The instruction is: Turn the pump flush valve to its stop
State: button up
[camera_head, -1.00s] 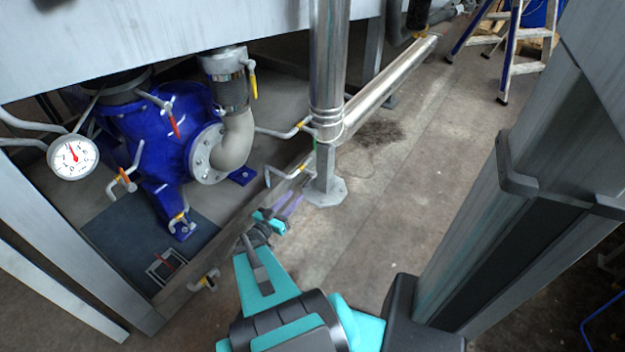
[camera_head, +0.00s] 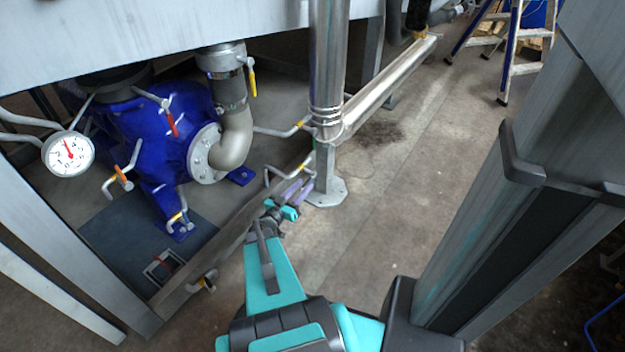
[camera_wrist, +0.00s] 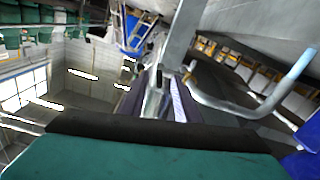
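The blue pump (camera_head: 165,135) stands at left under the grey frame. A small flush pipe with a yellow-marked valve (camera_head: 299,168) sticks out beside the steel post. My gripper (camera_head: 297,188) is just below this valve, its purple fingers pointing up toward it. In the wrist view, the fingers of my gripper (camera_wrist: 157,92) look apart, with a grey metal piece showing in the gap. The bent grey pipe with the yellow valve part (camera_wrist: 188,73) is just right of the fingertips. Contact cannot be told, and the valve's handle is too small to make out.
The steel post (camera_head: 327,80) stands close by, with its base plate (camera_head: 326,192) just right of my fingers. A pressure gauge (camera_head: 69,154) is at left. Another small valve pipe (camera_head: 203,283) lies below. The floor to the right is clear up to the stepladder (camera_head: 505,60).

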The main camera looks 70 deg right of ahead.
aim_at(312, 176)
jog(key=b+x, duration=0.2)
jog(key=x, duration=0.5)
jog(key=shift+d, duration=0.15)
